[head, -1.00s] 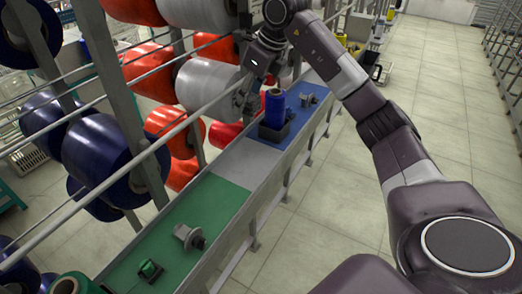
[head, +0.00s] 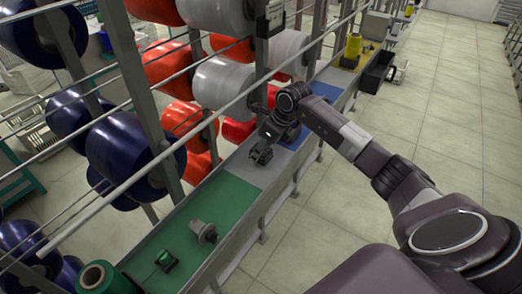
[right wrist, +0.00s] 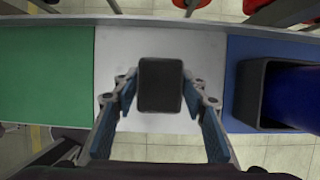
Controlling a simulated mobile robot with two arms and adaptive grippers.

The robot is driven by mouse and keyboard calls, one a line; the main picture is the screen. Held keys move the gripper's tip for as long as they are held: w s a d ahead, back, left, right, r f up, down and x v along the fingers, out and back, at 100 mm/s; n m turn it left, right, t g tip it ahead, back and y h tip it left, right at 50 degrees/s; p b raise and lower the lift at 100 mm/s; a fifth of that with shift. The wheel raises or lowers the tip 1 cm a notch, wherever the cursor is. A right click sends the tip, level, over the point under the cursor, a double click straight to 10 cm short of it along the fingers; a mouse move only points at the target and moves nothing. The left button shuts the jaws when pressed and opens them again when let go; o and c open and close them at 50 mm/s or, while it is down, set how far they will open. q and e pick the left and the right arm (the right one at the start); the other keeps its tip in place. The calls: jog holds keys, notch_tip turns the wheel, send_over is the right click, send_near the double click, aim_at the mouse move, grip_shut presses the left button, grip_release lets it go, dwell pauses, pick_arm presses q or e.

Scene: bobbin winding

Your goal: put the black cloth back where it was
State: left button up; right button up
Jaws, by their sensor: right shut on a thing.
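The black cloth (right wrist: 160,85) shows in the right wrist view as a small dark block with rounded corners, between the fingers of my right gripper (right wrist: 161,108). The gripper is shut on it, one finger at each side. Below it is the pale grey section (right wrist: 110,60) of the long bench. In the head view my right gripper (head: 262,152) hangs over that grey section (head: 235,168), between the green and blue sections. The cloth is hard to make out there. My left gripper is not in view.
The green section (head: 222,190) holds a grey fitting (head: 203,231) and a small green-topped block (head: 165,260). In the right wrist view a dark holder (right wrist: 247,92) with a blue bobbin (right wrist: 298,95) stands on the blue section. Racks of large spools line the bench's left side.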

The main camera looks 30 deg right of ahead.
jog(key=shift+f, duration=0.5)
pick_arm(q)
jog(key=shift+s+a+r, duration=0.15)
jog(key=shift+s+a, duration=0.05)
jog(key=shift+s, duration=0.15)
pick_arm(e)
jog(key=shift+f, duration=0.1)
jog(key=o, duration=1)
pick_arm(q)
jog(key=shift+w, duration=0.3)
